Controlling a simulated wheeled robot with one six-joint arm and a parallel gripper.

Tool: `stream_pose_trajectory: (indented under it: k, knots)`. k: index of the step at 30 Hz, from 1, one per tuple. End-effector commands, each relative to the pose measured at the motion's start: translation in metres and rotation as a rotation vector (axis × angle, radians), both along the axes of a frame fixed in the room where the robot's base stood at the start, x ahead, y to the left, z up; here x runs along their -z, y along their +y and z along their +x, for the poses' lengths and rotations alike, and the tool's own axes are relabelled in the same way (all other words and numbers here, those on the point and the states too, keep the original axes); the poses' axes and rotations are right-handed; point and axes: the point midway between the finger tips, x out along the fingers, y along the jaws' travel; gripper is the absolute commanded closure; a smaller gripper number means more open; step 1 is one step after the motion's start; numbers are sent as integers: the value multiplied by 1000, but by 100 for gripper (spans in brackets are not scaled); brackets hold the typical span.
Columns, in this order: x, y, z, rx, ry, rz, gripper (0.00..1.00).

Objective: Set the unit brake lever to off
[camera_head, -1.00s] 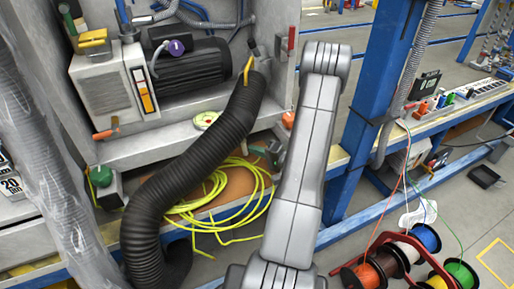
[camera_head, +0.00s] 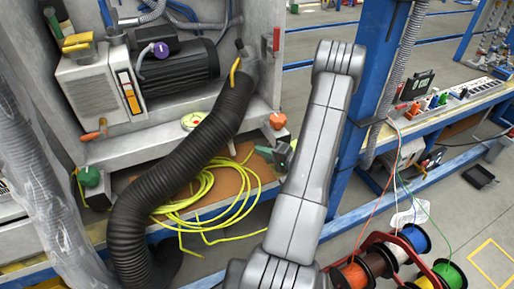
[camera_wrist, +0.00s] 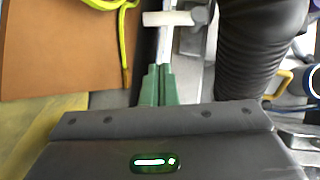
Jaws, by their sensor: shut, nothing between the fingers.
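No label marks the unit brake lever, so I cannot tell which handle it is. Candidates in the head view are a red upright lever (camera_head: 276,39) on the cabinet's right edge, a yellow lever (camera_head: 235,72) at the hose's upper end, and an orange-handled lever (camera_head: 94,131) at the left. My gripper (camera_head: 283,155) is low, left of my grey arm and below an orange knob (camera_head: 278,120). In the wrist view its green fingers (camera_wrist: 156,85) are shut and empty. A pale T-shaped part (camera_wrist: 175,18) shows beyond the fingertips; I cannot tell whether they touch it.
A thick black corrugated hose (camera_head: 165,165) crosses the cabinet front beside my gripper. Yellow cable coils (camera_head: 205,195) lie on the shelf below. A motor (camera_head: 178,70) sits above. A blue post (camera_head: 375,80) and cable spools (camera_head: 385,262) stand at the right.

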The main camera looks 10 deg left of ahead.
Motion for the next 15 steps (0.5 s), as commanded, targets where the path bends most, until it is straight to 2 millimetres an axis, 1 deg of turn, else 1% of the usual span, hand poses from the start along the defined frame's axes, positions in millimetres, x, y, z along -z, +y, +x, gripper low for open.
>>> stream_pose_trajectory:
  k: [1,6,10,15]
  knots:
    - [-2,-8,-2,5,1,0,100]
    - [-4,-32,-12,5,2,1,100]
    - [-5,-47,-19,4,2,0,100]
    - [-5,-58,-24,1,1,0,100]
